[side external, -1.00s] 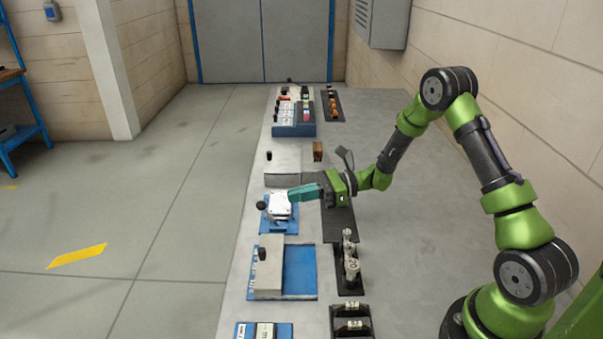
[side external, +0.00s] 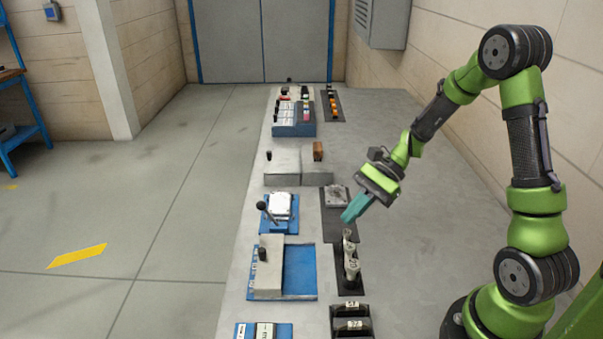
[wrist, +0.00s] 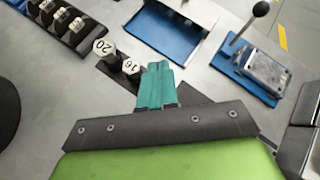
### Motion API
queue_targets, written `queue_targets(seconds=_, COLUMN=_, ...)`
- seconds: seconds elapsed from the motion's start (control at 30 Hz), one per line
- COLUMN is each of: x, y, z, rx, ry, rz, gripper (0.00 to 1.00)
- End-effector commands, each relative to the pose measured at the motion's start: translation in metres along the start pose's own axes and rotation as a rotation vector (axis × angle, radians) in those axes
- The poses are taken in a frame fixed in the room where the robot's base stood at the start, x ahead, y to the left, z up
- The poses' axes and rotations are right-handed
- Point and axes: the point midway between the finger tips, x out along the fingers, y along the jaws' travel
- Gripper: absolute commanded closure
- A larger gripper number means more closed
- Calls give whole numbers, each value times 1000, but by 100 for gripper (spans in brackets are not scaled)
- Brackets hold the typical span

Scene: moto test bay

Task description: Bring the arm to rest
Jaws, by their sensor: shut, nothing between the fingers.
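My gripper (side external: 356,208) has teal fingers, pressed together with nothing between them. In the side view it hangs in the air over the right part of the bench, tilted down to the left, near the dark strip with upright metal pieces (side external: 350,262). In the wrist view the closed fingers (wrist: 158,85) point up the picture, beside metal pieces marked 20 (wrist: 103,48) and 16 (wrist: 131,67). The picture does not show whether the fingers touch them. My green and black arm is folded up at the right.
A blue fixture with a metal block (side external: 280,206) and a black-knobbed lever (side external: 263,206) stands left of my gripper. A blue tray (side external: 299,270) lies nearer the camera, with black holders (side external: 351,325) at the front. The bench top right of the strip (side external: 410,260) is clear.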

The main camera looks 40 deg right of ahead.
Motion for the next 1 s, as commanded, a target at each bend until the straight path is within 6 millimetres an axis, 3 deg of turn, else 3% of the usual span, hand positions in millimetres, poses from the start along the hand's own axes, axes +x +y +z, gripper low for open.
queue_targets(seconds=0.03, x=-4, y=8, z=14, rx=-101, ry=74, rz=42, gripper=100)
queue_targets(seconds=0.2, x=-21, y=33, z=45, rx=-438, ry=321, rz=159, gripper=100)
queue_targets(seconds=0.6, x=-67, y=63, z=124, rx=-1172, ry=779, rz=185, gripper=100)
queue_targets(seconds=0.8, x=-75, y=73, z=157, rx=-1336, ry=836, rz=115, gripper=100)
queue_targets(seconds=1.0, x=-75, y=74, z=169, rx=-1377, ry=833, rz=91, gripper=100)
